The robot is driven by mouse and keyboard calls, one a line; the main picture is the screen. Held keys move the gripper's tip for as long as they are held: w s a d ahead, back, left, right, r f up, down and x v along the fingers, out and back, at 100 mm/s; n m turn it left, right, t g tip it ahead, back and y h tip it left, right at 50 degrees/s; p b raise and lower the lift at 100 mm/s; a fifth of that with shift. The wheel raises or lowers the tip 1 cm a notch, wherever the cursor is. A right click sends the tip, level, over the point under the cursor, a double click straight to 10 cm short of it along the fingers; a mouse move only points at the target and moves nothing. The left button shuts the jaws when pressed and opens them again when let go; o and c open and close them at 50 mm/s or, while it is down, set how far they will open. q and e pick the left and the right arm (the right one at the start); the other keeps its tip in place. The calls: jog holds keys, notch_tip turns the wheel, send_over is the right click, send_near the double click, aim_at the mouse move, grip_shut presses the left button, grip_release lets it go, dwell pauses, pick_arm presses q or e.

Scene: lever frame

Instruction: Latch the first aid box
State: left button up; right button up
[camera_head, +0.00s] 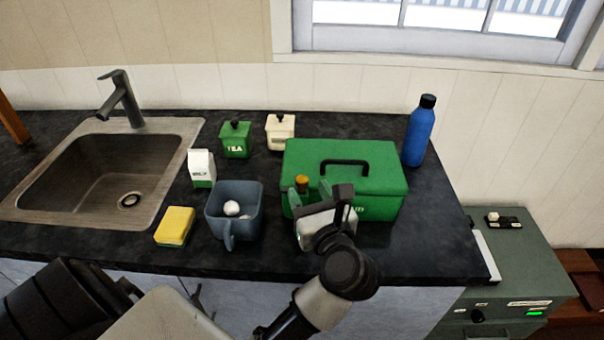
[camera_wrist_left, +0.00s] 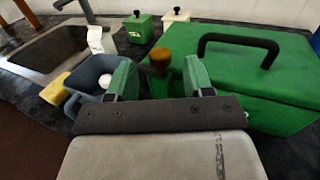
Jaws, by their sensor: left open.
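The green first aid box (camera_head: 375,165) stands on the dark counter with its lid down and a black handle on top. It fills the right of the left wrist view (camera_wrist_left: 235,75). An orange-brown knob (camera_head: 301,181) on a dark stem is at the box's front left; it also shows in the left wrist view (camera_wrist_left: 160,58). My left gripper (camera_head: 309,194) is open at the box's front, its green-padded fingers on either side of the knob in the left wrist view (camera_wrist_left: 161,80). Contact cannot be told. The gripper hides part of the box front. My right gripper is not in view.
A grey-blue mug (camera_head: 222,200) with white contents and a yellow sponge (camera_head: 174,226) stand left of my gripper. A milk carton (camera_head: 202,168), a tea tin (camera_head: 235,140) and a cream canister (camera_head: 280,132) stand behind. A blue bottle (camera_head: 418,135) stands right of the box.

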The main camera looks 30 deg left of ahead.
aim_at(304, 185)
pick_arm(q)
jog(key=shift+p+x, duration=0.4)
jog(key=shift+x, duration=1.8)
jog(key=shift+c, duration=0.4)
jog(key=c, duration=0.8)
